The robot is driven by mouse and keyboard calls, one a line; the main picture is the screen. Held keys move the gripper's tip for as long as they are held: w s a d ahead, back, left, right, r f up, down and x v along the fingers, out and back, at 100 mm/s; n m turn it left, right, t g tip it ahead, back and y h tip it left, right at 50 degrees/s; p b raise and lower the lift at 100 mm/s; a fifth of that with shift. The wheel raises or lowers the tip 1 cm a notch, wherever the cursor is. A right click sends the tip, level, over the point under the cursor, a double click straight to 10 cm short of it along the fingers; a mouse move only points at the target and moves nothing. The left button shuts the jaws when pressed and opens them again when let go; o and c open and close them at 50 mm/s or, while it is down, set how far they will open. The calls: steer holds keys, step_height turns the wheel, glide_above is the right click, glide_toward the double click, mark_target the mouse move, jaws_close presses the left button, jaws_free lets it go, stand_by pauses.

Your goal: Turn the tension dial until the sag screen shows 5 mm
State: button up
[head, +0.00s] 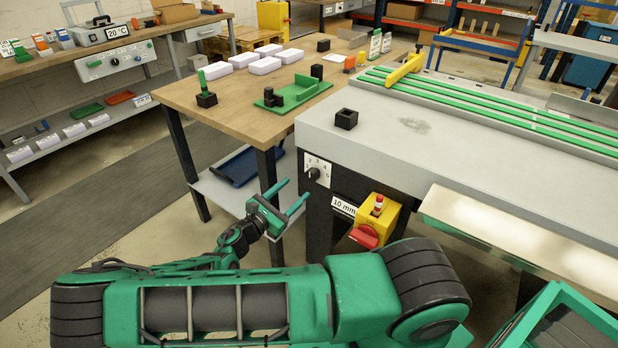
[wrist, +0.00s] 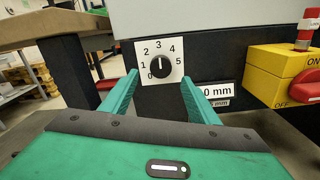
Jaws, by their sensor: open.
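The tension dial (wrist: 160,66) is a black round knob on a white plate numbered 0 to 5, and its white mark points up, at about 3. It also shows in the head view (head: 314,173) on the front of the grey bench. The sag screen (head: 344,207) reads 10 mm; in the wrist view (wrist: 222,90) its left end is hidden behind a finger. My gripper (head: 294,193) is open and empty in front of the dial, apart from it. In the wrist view its green fingers (wrist: 162,80) stand either side of the dial, tips slightly below its middle.
A yellow switch box (head: 385,215) with a red knob and a red-topped post sticks out right of the screen. A smaller label (wrist: 218,103), partly hidden, sits below the screen. A wooden table (head: 215,110) with white blocks and a green fixture stands at the left.

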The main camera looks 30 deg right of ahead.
mark_target(310, 177)
steer(key=x, duration=1)
steer(key=c, duration=1)
steer(key=shift+c, duration=0.2)
steer(key=shift+f+m, duration=0.1)
steer(key=shift+m, duration=0.2)
steer(key=m, duration=0.3)
steer(key=shift+s+m, duration=0.1)
steer(key=shift+m, duration=2.4)
steer(key=shift+s+f, duration=0.1)
